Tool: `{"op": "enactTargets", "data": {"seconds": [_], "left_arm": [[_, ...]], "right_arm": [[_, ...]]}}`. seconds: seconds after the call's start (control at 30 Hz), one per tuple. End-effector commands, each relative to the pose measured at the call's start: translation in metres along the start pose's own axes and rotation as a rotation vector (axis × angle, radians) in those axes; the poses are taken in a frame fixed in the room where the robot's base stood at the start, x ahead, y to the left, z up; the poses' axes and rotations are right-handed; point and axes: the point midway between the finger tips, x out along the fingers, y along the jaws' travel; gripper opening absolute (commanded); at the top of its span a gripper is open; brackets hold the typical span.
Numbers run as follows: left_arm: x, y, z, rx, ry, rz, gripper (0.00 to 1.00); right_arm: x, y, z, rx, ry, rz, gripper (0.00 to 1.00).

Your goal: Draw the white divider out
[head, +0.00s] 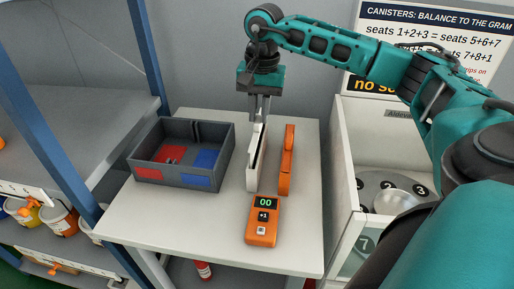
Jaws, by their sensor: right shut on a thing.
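The white divider (252,165) stands upright on the white table, left of an orange upright piece (286,160). My right gripper (259,118) points down and is shut on the top of the white divider at its far end. A thin dark line runs along the divider's right side. Whether the divider's lower edge touches the table is hard to tell. My left gripper does not show.
A grey bin (183,187) with red and blue sections stands left of the divider. An orange counter box (262,230) reading 00 sits just in front. A cabinet with numbered seats (367,206) is at right. The table's front left is clear.

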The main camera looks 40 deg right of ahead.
Motion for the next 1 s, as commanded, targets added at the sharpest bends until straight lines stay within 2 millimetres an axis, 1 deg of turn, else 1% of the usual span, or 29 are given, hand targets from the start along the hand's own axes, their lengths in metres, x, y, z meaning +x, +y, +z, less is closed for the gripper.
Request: {"op": "enactTargets", "data": {"seconds": [0.03, 0.3, 1.0], "left_arm": [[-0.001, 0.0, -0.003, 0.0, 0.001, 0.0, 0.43], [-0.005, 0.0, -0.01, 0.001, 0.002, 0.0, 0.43], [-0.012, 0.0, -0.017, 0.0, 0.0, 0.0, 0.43]], "right_arm": [[-0.004, 0.0, 0.0, 0.0, 0.0, -0.001, 0.0], [-0.013, -0.001, 0.0, 0.0, 0.0, -0.001, 0.0], [-0.037, -0.002, 0.0, 0.0, 0.0, -0.001, 0.0]]}}
